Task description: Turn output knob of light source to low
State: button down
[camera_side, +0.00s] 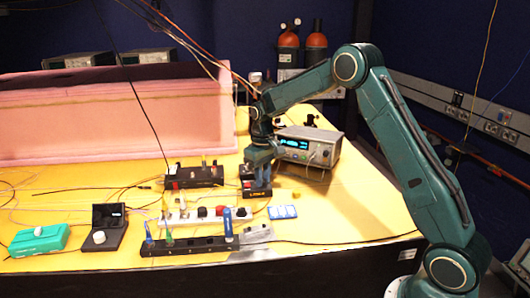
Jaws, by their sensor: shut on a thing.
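My teal gripper (262,182) points straight down at a small black box (256,194) with a yellow label, near the middle of the yellow table. It is shut on a part of this box, which I take to be the output knob of the light source. The knob itself is hidden by the fingers, so its setting cannot be read. The box sits flat on the table.
A grey instrument (308,147) with a lit blue display stands close behind and right of my gripper. Another black box (194,177) is to the left. A white power strip (190,216), a black strip (190,246) and a blue-white card (282,212) lie in front. Cables cross the table.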

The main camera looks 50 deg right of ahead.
dwell(0.3)
jog(key=c, duration=1.3)
grip_release()
jog(key=shift+r, duration=0.1)
notch_tip(320, 180, up, 14)
